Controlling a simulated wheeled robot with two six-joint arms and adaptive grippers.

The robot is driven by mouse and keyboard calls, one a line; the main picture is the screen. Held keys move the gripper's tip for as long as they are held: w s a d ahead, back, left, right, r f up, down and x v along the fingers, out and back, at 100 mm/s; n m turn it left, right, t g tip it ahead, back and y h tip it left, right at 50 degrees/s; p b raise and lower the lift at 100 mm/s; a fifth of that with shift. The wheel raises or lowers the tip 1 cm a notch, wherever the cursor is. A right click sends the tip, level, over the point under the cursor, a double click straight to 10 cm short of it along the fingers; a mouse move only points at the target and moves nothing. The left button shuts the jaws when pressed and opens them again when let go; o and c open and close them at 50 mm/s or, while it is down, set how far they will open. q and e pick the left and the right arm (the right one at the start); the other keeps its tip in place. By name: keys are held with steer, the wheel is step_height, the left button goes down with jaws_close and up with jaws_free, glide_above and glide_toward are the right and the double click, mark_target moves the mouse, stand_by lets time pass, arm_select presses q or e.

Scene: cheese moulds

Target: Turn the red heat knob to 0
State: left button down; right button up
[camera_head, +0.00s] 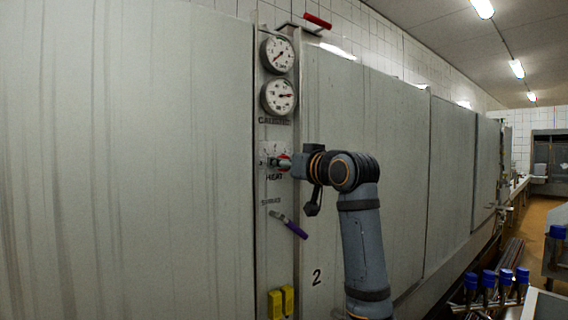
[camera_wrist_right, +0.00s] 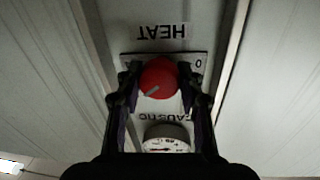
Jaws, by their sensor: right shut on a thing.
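The red heat knob (camera_wrist_right: 158,77) sits on a pale plate (camera_wrist_right: 190,62) under the upside-down word HEAT in the right wrist view. A pale pointer line on the knob points to the lower left of that picture, away from the 0 mark (camera_wrist_right: 199,64) at the plate's right. My right gripper (camera_wrist_right: 159,82) is shut on the knob, with one finger on each side. In the head view the knob (camera_head: 284,163) is partly hidden by my right gripper (camera_head: 279,162). My left gripper is not in view.
Two round gauges, an upper one (camera_head: 277,54) and a lower one (camera_head: 278,97), sit above the knob. A purple-handled lever (camera_head: 290,225) and yellow blocks (camera_head: 281,301) are below it. Large metal panels (camera_head: 130,160) flank the strip. Blue-topped items (camera_head: 489,280) stand at lower right.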

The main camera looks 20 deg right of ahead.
steer(key=n+p, duration=0.1)
steer(key=n, duration=0.6)
steer(key=shift+r+n+y, duration=0.1)
steer(key=shift+n+y, duration=0.2)
steer(key=shift+y, duration=0.1)
steer(key=n+p, duration=0.1)
steer(key=n, duration=0.3)
steer(key=shift+t, duration=0.3)
steer(key=n+y+p, duration=0.1)
steer(key=n, duration=0.3)
steer(key=n+p, duration=0.1)
steer(key=n, duration=0.2)
steer(key=shift+n+y, duration=0.3)
steer(key=shift+n, duration=0.1)
steer(key=n+p, duration=0.1)
steer(key=n, duration=0.3)
steer(key=shift+g+y, duration=0.3)
steer(key=shift+g, duration=0.1)
steer(key=n+p, duration=0.1)
steer(key=n, duration=0.3)
steer(key=shift+n+g, duration=0.3)
steer(key=shift+n, duration=1)
steer(key=shift+f, duration=0.2)
steer(key=o, duration=1.2)
steer(key=shift+c, duration=0.2)
